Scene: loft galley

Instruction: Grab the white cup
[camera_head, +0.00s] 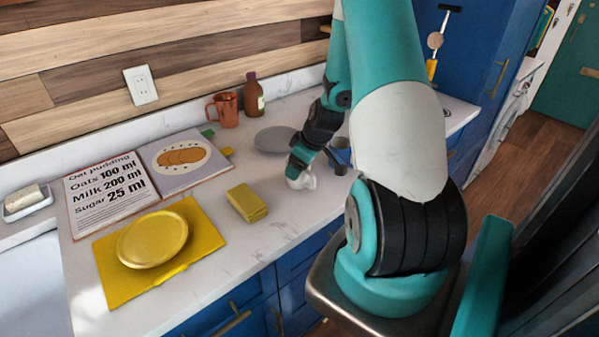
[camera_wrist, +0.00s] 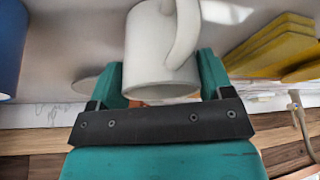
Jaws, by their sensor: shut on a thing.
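The white cup (camera_head: 302,181) is at the end of my arm, over the marble counter near its front edge. In the wrist view the white cup (camera_wrist: 150,50) fills the space between the two teal fingers, with its curved handle towards the right. My gripper (camera_wrist: 160,80) is shut on the cup. In the head view my gripper (camera_head: 300,168) partly hides the cup. I cannot tell whether the cup touches the counter.
A blue object (camera_head: 341,156) stands close behind my gripper, partly hidden. A grey plate (camera_head: 272,139), copper mug (camera_head: 224,110) and brown bottle (camera_head: 253,96) are farther back.

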